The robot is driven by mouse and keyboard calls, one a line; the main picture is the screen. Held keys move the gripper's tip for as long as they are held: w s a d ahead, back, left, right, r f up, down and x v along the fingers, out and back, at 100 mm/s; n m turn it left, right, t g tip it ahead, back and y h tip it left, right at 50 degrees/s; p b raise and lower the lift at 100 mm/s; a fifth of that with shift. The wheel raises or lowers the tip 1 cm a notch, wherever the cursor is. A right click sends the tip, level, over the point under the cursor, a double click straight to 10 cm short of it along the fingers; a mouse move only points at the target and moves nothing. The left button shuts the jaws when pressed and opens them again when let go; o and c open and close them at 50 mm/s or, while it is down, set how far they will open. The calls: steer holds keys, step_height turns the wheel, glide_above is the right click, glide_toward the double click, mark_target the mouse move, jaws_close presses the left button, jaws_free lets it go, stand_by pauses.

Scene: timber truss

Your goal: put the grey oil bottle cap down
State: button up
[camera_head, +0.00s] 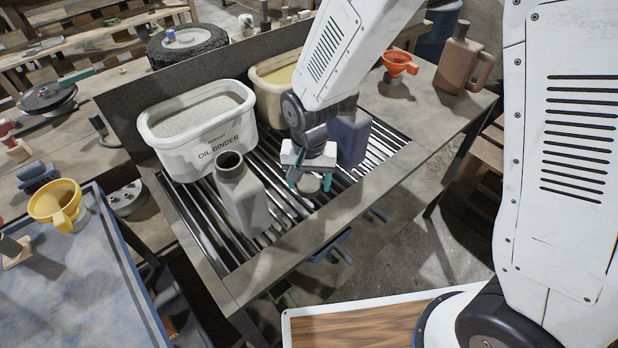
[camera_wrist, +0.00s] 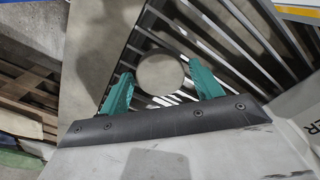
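The grey oil bottle cap (camera_head: 310,184) is a round grey disc between the teal fingers of my gripper (camera_head: 309,182), over the slatted metal grate (camera_head: 272,177).
A white oil binder tub (camera_head: 190,158) stands behind the bottle. A dark blue container (camera_head: 350,138) is just behind my gripper. An orange funnel (camera_head: 399,64) and a brown jug (camera_head: 461,62) are at the bench's right end. The bench's front edge is close to the gripper.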

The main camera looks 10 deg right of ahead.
mark_target(310, 183)
steer(key=shift+r, duration=0.15)
step_height(310, 183, up, 12)
stand_by(0.6)
steer(key=shift+d+r, duration=0.1)
steer(key=shift+r, duration=0.05)
steer(key=s+d+r+n, duration=0.1)
steer(key=s+d+r, duration=0.5)
steer(key=s+d, duration=0.3)
steer(key=s+d+r+n+t, duration=0.1)
steer(key=s+d+r, duration=0.5)
steer(key=s+d, duration=0.4)
steer(key=shift+s+d+r, duration=0.3)
steer(key=shift+d+r, duration=0.05)
steer(key=shift+d, duration=0.65)
